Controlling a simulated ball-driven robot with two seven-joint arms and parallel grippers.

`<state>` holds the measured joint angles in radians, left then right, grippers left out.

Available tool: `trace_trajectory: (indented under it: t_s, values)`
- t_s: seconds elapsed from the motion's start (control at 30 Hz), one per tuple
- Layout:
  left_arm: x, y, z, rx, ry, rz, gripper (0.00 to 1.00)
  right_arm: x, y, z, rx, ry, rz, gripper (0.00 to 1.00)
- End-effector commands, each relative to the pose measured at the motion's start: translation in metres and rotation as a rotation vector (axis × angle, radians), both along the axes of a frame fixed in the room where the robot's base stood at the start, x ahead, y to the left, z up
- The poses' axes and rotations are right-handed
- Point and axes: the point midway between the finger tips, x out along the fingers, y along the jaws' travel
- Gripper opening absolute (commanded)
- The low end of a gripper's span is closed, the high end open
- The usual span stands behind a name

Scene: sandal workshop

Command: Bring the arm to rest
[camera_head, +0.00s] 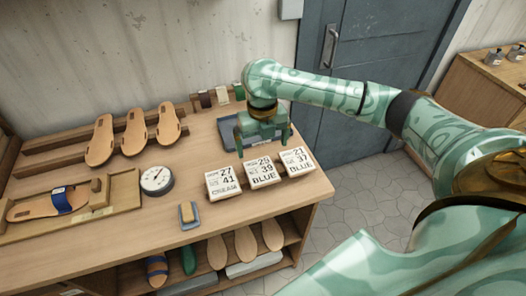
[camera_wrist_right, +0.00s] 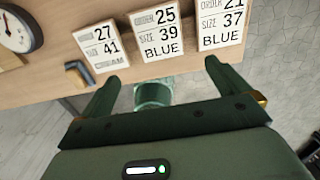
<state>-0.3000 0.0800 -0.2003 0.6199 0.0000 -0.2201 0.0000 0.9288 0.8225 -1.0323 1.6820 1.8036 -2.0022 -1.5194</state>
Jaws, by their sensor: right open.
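My right gripper (camera_head: 264,146) is over the back right of the workbench, near a dark blue-grey tray (camera_head: 228,140), pointing down. Its two green fingers stand apart with nothing held between them. In the right wrist view the fingers (camera_wrist_right: 160,74) are also spread, with the order cards beyond them. My right arm reaches in from the right of the head view. Part of the tray is hidden behind the gripper. My left gripper does not show.
Order cards for 27 (camera_head: 224,182), 25 (camera_head: 261,172) and 21 (camera_head: 297,161) stand in front of the gripper. Sandal soles (camera_head: 134,132) lean behind. A blue door (camera_head: 345,80) is beyond.

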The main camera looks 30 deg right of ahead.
Motion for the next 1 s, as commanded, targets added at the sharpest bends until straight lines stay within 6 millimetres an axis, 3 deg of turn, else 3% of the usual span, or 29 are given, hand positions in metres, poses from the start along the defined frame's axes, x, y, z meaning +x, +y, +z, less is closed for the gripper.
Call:
trace_trajectory:
  t_s: [0.17, 0.67, 0.77, 0.87, 1.0]
  values:
    - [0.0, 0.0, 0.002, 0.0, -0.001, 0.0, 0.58, 0.0, 0.0, 0.008, -0.001, 0.0, 0.0, 1.0]
    - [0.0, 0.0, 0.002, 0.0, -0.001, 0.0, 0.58, -0.002, 0.004, 0.003, 0.002, -0.003, -0.007, 1.0]
    - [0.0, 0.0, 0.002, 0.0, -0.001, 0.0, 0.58, -0.01, 0.027, -0.014, 0.019, -0.036, -0.056, 1.0]
    - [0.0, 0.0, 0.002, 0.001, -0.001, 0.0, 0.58, -0.026, 0.069, -0.04, 0.08, -0.112, -0.196, 1.0]
    - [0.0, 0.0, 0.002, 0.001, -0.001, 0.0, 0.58, -0.057, 0.123, -0.061, 0.264, -0.25, -0.597, 1.0]
